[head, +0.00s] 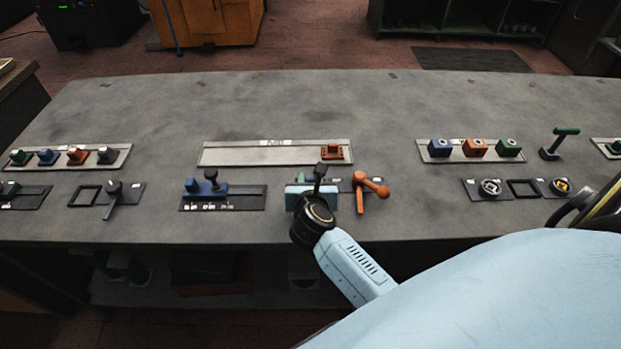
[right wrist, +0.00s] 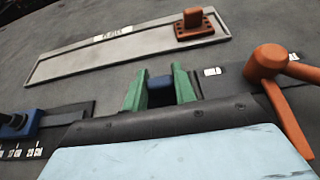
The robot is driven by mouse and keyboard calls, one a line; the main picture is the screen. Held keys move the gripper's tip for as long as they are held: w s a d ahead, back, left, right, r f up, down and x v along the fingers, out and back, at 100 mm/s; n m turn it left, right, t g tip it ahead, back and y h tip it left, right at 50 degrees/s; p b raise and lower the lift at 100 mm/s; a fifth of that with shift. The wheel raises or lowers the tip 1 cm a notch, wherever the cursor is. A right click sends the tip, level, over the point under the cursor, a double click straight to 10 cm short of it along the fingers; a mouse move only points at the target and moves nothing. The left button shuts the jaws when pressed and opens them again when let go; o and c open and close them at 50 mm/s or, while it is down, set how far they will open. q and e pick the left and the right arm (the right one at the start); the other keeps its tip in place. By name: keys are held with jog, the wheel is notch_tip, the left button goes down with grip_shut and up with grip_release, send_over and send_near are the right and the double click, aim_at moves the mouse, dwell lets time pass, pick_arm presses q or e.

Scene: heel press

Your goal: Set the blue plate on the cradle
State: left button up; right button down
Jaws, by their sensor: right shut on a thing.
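My right gripper (head: 306,184) is over the dark strip at the front middle of the bench. In the right wrist view its two green fingers (right wrist: 159,84) are closed on a small dark blue piece, which I take for the blue plate (right wrist: 160,92). Only part of the plate shows between the fingers, and the head view hides it behind the gripper. I cannot make out the cradle for sure; the gripper covers much of the strip. I cannot tell whether the plate touches anything below. My left gripper is not in view.
An orange lever (head: 369,190) stands close to the right of my gripper. Behind is a pale tray (head: 250,154) with an orange holed piece (head: 331,152) at its right end. A blue block with a black knob (head: 206,187) stands left. The bench's back is clear.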

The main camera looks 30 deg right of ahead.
jog(key=shift+f, duration=0.1)
jog(key=c, duration=1.1)
grip_release()
jog(key=shift+o, duration=0.2)
jog(key=p+v, duration=0.1)
jog(key=v, duration=1.2)
jog(key=shift+s+a, duration=0.15)
